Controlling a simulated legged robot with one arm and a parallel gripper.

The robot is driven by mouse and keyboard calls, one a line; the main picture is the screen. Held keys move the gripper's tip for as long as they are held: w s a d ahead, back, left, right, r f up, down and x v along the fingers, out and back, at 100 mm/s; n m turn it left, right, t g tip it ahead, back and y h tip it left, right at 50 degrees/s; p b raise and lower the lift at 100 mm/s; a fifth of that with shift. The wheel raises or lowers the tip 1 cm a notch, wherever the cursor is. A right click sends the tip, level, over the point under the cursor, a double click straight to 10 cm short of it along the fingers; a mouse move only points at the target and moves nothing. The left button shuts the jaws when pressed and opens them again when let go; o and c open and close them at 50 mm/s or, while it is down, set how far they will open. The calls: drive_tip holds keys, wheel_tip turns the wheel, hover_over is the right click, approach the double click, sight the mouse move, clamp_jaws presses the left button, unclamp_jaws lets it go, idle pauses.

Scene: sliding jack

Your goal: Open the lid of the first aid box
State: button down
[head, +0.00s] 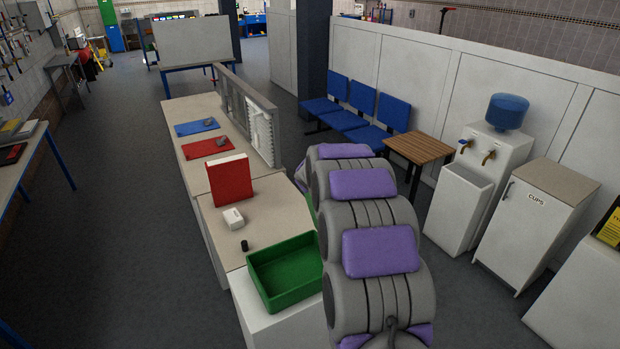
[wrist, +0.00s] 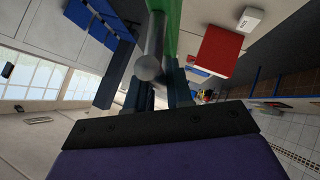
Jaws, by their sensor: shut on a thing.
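A green open-topped box (head: 284,270), which I take for the first aid box, stands on the near end of the counter. I can see its empty-looking inside. A green strip (head: 310,206) shows beyond it beside my arm, mostly hidden; it may be the lid. In the wrist view my gripper (wrist: 165,88) is shut, with a green panel (wrist: 172,20) running up from the fingers, which seems to be the lid edge. A grey round-ended rod (wrist: 149,62) lies in front of it. The exact contact is hidden. In the head view my arm hides the gripper.
A red box (head: 231,180), a small white box (head: 233,218) and a dark small cylinder (head: 244,246) stand on the counter. A slatted grey panel (head: 250,115) rises behind. Blue chairs (head: 362,110) and a wooden table (head: 420,149) stand right.

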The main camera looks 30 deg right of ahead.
drive_tip(key=shift+f, duration=0.2)
drive_tip(key=c, duration=1.4)
unclamp_jaws()
drive_tip(key=shift+c, duration=0.2)
drive_tip(key=o, duration=0.3)
drive_tip(key=shift+d, duration=0.15)
drive_tip(key=shift+o, duration=0.2)
drive_tip(key=shift+s+r, duration=0.1)
drive_tip(key=b+v, duration=0.1)
drive_tip(key=v, duration=1.6)
drive_tip(key=shift+b, duration=0.3)
